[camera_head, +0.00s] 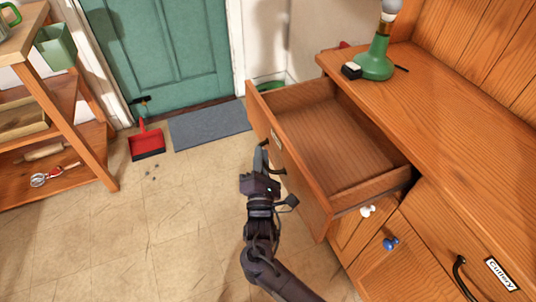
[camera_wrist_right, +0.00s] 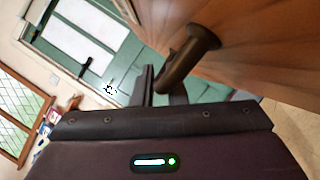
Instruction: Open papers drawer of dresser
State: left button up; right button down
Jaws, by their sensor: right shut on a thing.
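The wooden dresser (camera_head: 445,130) stands on the right in the head view. Its upper drawer (camera_head: 322,138) is pulled well out and looks empty inside. A label on the drawer front (camera_head: 276,139) is too small to read. My right gripper (camera_head: 265,161) is at the drawer front, shut on the dark drawer handle (camera_head: 278,171). In the right wrist view the brown handle (camera_wrist_right: 187,58) stands out from the wooden front, with the gripper fingers (camera_wrist_right: 160,88) at it. My left gripper is in neither view.
A green lamp (camera_head: 373,66) and a small dark box (camera_head: 351,71) stand on the dresser top. Below are cupboard doors with a white knob (camera_head: 367,211) and a blue knob (camera_head: 390,243), and a drawer labelled Cutlery (camera_head: 500,273). A red dustpan (camera_head: 147,142) and grey mat (camera_head: 209,126) lie by the green door.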

jog(key=shift+d, duration=0.1)
jog(key=c, duration=1.5)
grip_release()
jog(key=shift+v, duration=3.9)
